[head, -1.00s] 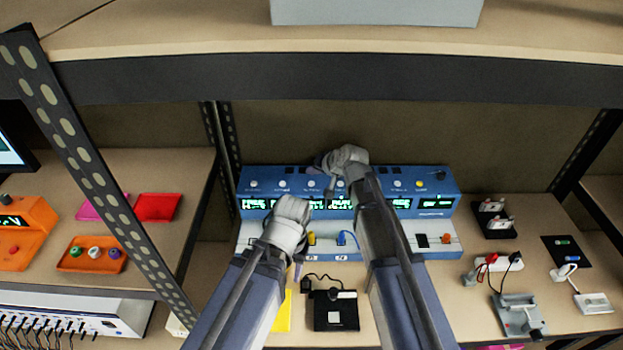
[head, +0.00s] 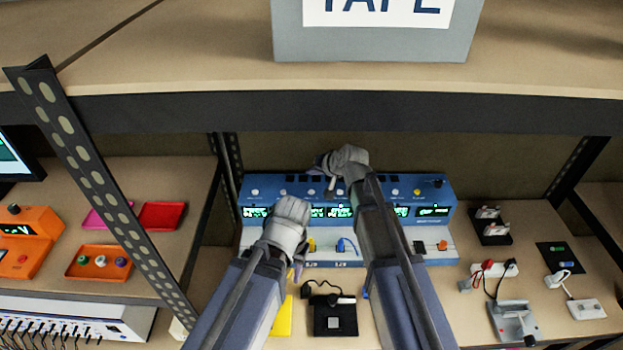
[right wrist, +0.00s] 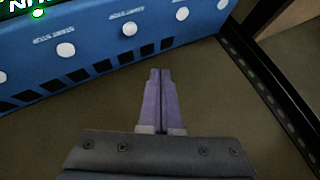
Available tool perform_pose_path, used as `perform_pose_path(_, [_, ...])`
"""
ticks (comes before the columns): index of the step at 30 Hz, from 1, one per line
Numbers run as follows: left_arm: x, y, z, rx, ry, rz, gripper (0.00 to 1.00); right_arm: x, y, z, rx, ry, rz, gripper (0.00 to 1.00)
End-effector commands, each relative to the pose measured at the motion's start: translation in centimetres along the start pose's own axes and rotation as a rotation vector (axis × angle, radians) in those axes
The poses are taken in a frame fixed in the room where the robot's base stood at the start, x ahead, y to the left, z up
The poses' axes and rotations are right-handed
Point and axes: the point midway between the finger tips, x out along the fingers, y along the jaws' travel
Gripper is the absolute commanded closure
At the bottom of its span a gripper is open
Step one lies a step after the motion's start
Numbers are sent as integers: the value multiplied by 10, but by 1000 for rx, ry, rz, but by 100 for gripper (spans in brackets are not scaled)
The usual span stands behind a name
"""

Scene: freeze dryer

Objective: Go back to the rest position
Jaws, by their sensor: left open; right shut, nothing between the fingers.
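The freeze dryer (head: 271,190) is a long blue unit with a row of knobs and lit green displays, above a pale lower panel (head: 380,250). My left gripper (head: 298,270) is in front of the lower panel's left half, open; its fingers are small and partly hidden by my wrist. My right gripper (head: 331,183) is higher, at the unit's top edge near its middle. In the right wrist view its purple fingers (right wrist: 161,90) are together with nothing between them, beside the blue face (right wrist: 100,50), which appears upside down.
A thick shelf edge (head: 400,115) runs above, carrying a grey box (head: 375,50) labelled TAPE. A perforated upright (head: 90,170) stands at left. A black device (head: 335,316), a yellow sheet (head: 282,318) and a grey fixture (head: 513,322) lie on the bench.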

Motion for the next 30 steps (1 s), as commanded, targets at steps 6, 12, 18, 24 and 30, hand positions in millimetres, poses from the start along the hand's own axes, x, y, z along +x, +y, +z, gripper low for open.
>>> perform_pose_path(6, [0, 0, 0, 1, 0, 0, 50, -2, 0, 8, -14, -16, 8, 100])
perform_pose_path(12, [0, 0, 0, 1, 0, 0, 50, -31, 11, 102, -177, -231, 131, 100])
perform_pose_path(18, [0, 0, 0, 1, 0, 0, 50, -90, 44, 203, -373, -512, 332, 100])
perform_pose_path(24, [0, 0, 0, 1, 0, 0, 50, -139, 71, 251, -471, -685, 478, 100])
perform_pose_path(30, [0, 0, 0, 1, 0, 0, 50, -153, 78, 261, -493, -732, 522, 100])
